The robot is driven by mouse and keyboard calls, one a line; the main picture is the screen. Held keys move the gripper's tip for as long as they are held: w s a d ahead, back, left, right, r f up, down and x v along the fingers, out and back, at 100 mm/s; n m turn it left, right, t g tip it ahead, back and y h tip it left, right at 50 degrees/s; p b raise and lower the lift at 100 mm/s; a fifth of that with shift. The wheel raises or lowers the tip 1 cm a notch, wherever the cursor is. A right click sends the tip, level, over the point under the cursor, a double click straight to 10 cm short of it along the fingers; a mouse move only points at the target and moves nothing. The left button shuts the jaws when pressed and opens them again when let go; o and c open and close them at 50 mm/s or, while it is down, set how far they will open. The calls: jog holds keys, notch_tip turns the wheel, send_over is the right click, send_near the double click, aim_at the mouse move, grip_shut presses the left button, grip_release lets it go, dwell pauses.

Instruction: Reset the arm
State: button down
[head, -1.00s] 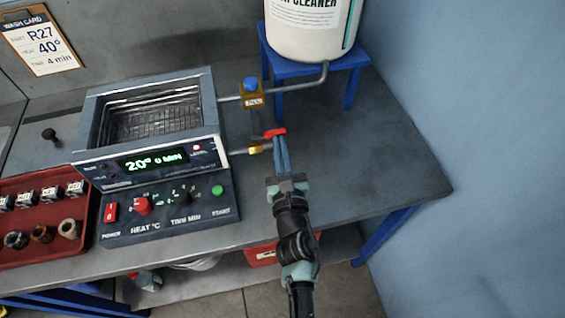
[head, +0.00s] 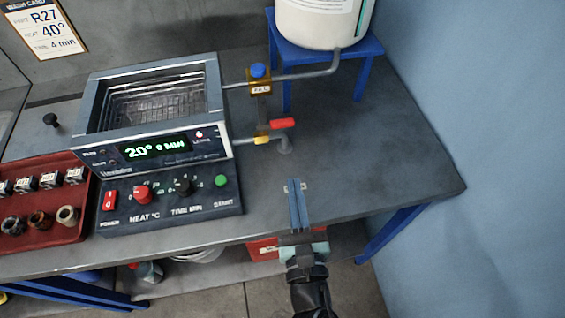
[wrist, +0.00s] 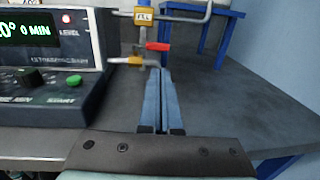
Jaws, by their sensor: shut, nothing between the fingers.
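My gripper (head: 298,192) is shut and empty, its two blue fingers together above the bench front, right of the control panel. It also shows in the wrist view (wrist: 160,78), pointing towards the drain pipe. The red-handled drain valve (head: 282,124) is beyond the fingertips and apart from them in the head view; it shows in the wrist view too (wrist: 157,46). The ultrasonic cleaner (head: 150,110) has an open, basket-lined tank, and its display reads 20° 0 MIN.
The control panel (head: 170,208) has a red power switch, two knobs and a green start button. A red tray (head: 50,235) with parts lies left. The blue-capped fill valve (head: 259,82) leads to a white tank (head: 318,22) on a blue stand. The bench's right side (head: 390,155) is clear.

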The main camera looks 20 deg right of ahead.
jog(key=shift+r, duration=0.1)
jog(key=w+r+m+t+h, duration=0.2)
jog(key=w+r+m, duration=0.2)
jog(key=r+m, duration=0.85)
jog(key=w+r+m+t+h, duration=0.1)
jog(key=w+r+m+t, duration=0.45)
jog(key=r, duration=1.15)
jog(key=s+a+r+m+y, duration=0.2)
jog(key=r+m, duration=0.3)
jog(key=r, duration=0.3)
jog(key=s+a+r+m+t+y, duration=0.1)
jog(key=s+a+r+m, duration=0.3)
jog(key=r, duration=0.4)
jog(key=s+a+r+m+t+y, duration=0.1)
jog(key=s+a+r+m+y, duration=0.2)
jog(key=r, duration=0.6)
jog(key=s+a+m, duration=0.1)
jog(key=a+m, duration=0.1)
jog(key=m, duration=0.1)
jog(key=shift+m, duration=0.4)
jog(key=shift+w+a, duration=0.15)
